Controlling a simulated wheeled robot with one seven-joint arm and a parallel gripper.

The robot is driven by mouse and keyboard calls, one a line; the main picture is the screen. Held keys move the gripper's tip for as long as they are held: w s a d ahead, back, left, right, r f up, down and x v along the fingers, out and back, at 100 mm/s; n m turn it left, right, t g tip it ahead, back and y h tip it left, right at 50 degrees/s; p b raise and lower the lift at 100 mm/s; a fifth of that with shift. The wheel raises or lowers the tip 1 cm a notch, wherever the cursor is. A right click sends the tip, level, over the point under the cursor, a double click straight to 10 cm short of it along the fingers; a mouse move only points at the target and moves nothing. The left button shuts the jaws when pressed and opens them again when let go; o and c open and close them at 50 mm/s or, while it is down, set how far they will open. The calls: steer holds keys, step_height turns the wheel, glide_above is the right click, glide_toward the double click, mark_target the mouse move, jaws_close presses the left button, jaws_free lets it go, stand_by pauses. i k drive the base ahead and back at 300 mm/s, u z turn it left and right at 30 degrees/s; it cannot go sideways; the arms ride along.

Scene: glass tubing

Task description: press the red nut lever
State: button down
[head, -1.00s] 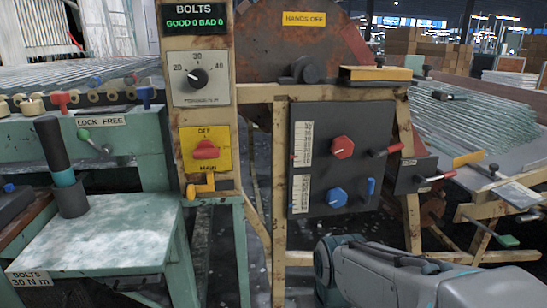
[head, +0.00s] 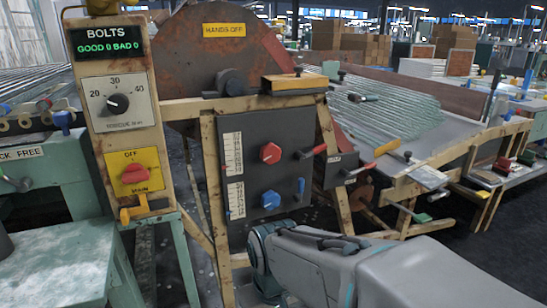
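One red-gripped lever (head: 315,150) sticks out from the right edge of the dark control panel (head: 237,180). No label reading "nut" can be made out, so I cannot tell which lever the name means. My grey arm crosses the lower right, below the panel, with a teal joint at its left end. My gripper is not visible, and nothing is seen touching either lever.
The panel carries a red knob (head: 271,153) and a blue knob (head: 270,200). Left of it stands a bolts post (head: 113,60) with a torque dial and a red main switch (head: 134,174). A green table (head: 55,262) is at lower left. Glass tubes (head: 385,110) lie behind right.

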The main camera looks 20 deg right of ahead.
mark_target(299, 155)
steer(key=z, duration=0.55)
steer(key=k, duration=1.25)
steer(key=u, duration=0.4)
steer(key=i, duration=1.6)
steer(key=z, duration=0.5)
